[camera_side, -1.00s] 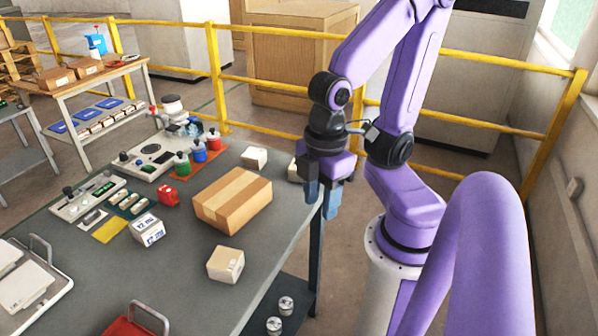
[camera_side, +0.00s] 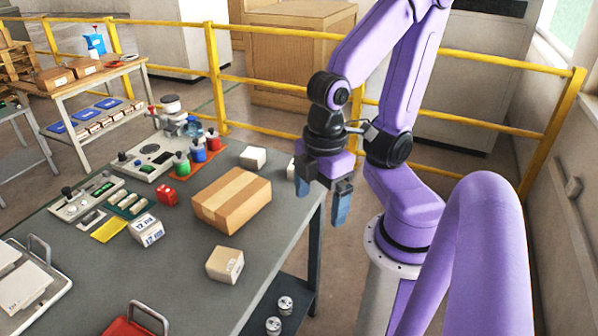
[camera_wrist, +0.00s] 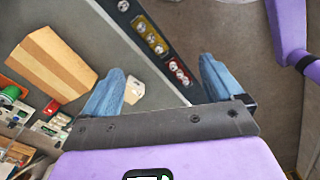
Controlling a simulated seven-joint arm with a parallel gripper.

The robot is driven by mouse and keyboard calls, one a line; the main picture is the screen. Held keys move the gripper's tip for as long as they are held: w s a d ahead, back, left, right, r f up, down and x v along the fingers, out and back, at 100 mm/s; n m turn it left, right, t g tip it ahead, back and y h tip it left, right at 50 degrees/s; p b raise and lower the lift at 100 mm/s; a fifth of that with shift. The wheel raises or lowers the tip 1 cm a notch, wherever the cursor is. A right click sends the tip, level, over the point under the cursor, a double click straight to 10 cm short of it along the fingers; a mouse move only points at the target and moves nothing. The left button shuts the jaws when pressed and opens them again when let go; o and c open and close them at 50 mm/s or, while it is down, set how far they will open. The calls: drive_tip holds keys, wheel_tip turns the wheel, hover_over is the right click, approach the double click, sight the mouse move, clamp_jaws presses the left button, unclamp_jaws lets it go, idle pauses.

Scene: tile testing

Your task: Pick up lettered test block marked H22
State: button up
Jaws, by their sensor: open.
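A white block with dark printed markings (camera_side: 147,230) sits on the grey table left of the large carton; I cannot read H22 on it for certain. Other pale blocks are a tan one (camera_side: 225,264) in front of the carton, a white one (camera_side: 253,157) behind it, and one (camera_side: 292,168) at the table's right edge, partly hidden by my gripper. My gripper (camera_side: 322,193) is open and empty at the table's right edge.
The taped carton (camera_side: 232,200) stands mid-table. Behind and left are coloured bottles (camera_side: 199,150), a red item (camera_side: 168,195) and instruments (camera_side: 88,198). A red tray (camera_side: 130,326) and a white tray (camera_side: 60,290) lie at the front. Metal weights (camera_side: 285,305) sit on the lower shelf.

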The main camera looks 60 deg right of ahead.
drive_tip(key=w+d+f+n+h, duration=0.2)
drive_tip(key=w+d+f+h, duration=0.1)
drive_tip(key=d, duration=0.6)
drive_tip(key=w+d+f+n+t+h, duration=0.1)
drive_tip(key=w+d+f+n+h, duration=0.1)
drive_tip(key=w+d+h, duration=0.4)
drive_tip(key=w+d+f+n+t+h, duration=0.1)
drive_tip(key=w+d+f+n+h, duration=0.2)
drive_tip(key=w+d, duration=0.5)
drive_tip(key=shift+w+d+f+h, duration=0.1)
drive_tip(key=shift+d+f+h, duration=0.2)
drive_tip(key=shift+d, duration=0.5)
drive_tip(key=shift+d+f+h, duration=0.3)
drive_tip(key=shift+d+f, duration=0.05)
drive_tip(key=shift+d, duration=0.45)
drive_tip(key=shift+w+d+f+h, duration=0.1)
drive_tip(key=shift+d+f+h, duration=0.2)
drive_tip(key=shift+d, duration=0.5)
drive_tip(key=shift+d+f, duration=0.2)
drive_tip(key=shift+f, duration=2.35)
wheel_tip(320, 180, down, 3)
drive_tip(key=shift+d+r, duration=0.15)
drive_tip(key=shift+x, duration=1.35)
drive_tip(key=shift+r, duration=0.1)
